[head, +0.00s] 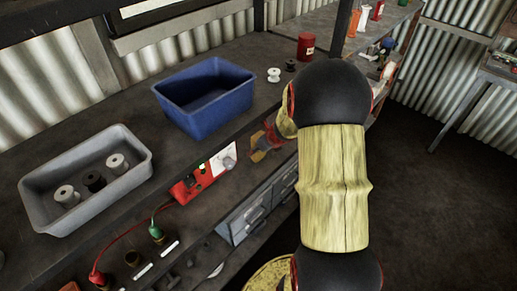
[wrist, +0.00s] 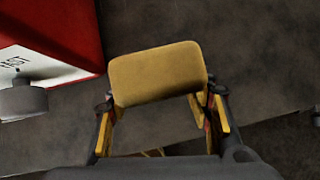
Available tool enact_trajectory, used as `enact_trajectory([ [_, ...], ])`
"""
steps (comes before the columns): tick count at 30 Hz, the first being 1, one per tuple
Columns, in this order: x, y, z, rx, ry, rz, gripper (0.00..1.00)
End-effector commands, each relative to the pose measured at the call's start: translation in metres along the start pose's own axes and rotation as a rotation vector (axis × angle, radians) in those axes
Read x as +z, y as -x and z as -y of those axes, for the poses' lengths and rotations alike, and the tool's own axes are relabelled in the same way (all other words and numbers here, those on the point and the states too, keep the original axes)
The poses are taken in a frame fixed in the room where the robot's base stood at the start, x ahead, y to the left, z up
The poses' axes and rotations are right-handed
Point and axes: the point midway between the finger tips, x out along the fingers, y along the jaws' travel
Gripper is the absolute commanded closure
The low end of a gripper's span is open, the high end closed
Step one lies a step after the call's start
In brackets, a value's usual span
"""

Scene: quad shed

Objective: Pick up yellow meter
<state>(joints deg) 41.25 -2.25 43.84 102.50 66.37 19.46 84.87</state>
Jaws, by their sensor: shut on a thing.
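The yellow meter (wrist: 158,73) shows in the wrist view as a rounded yellow block. It sits between the two fingers of my gripper (wrist: 162,102), which is shut on it. Its far face and underside are hidden. In the head view, a small orange-yellow shape beside my arm, right of the red and white box, seems to be the gripper area, but my arm covers much of it and details are unclear.
A red and white box (head: 203,172) with a grey knob stands close left of the meter. A blue bin (head: 205,118) is behind it on the dark bench. A grey tray (head: 38,205) with several spools lies at left. A red can (head: 306,46) stands at the back.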

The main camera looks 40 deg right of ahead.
Motion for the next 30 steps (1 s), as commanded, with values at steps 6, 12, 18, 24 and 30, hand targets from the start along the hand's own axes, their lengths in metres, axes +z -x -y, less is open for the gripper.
enact_trajectory([
  [6,0.012,0.017,0.0,-0.001,0.001,0.002,0.81],
  [12,0.005,0.039,0.001,-0.001,-0.003,0.002,0.81],
  [18,-0.039,0.066,0.001,-0.003,-0.004,0.002,0.81],
  [24,-0.085,0.096,0.001,-0.004,-0.005,0.002,0.81],
  [30,-0.116,0.116,0.001,-0.003,-0.003,0.002,0.81],
])
